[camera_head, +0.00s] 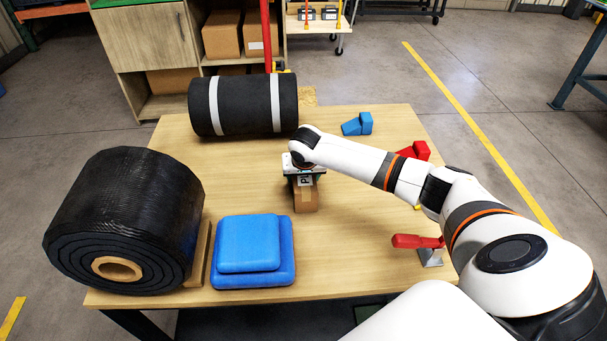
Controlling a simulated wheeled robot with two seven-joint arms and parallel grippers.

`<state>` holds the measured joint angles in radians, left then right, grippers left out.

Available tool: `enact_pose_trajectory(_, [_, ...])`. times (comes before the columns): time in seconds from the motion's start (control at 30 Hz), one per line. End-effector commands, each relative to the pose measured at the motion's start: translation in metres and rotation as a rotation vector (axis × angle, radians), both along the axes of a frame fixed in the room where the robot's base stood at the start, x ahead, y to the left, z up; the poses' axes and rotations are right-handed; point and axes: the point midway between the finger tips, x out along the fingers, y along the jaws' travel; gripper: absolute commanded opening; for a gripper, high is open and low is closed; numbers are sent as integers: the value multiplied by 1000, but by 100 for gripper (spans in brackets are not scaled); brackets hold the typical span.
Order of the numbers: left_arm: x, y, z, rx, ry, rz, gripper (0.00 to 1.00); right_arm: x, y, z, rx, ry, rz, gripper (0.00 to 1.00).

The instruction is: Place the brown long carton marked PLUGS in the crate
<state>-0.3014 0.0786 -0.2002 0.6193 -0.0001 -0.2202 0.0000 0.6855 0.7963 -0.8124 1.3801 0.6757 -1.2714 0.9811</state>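The brown long carton (306,201) is on the wooden table near its middle, with its end towards me and part of a dark-lettered label showing. My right gripper (304,176) is right over the carton, at the end of the white arm from the right. Its hand covers the carton's far part. I cannot tell whether its fingers are closed on the carton or only around it, or whether the carton touches the table. My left gripper is not in view. I do not make out a crate in this view.
Blue blocks (358,124), a red block (414,151) and a red-handled clamp (418,241) are on the right.

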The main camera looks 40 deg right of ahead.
Motion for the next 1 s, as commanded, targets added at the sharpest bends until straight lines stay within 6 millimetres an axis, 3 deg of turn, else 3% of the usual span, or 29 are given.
enact_pose_trajectory(0.1, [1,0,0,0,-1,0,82,0,0,0,0,0,0,78])
enact_pose_trajectory(0.47, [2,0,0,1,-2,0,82,-1,1,9,-1,-2,1,78])
enact_pose_trajectory(1.0, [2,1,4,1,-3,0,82,-34,21,102,0,-1,0,78])
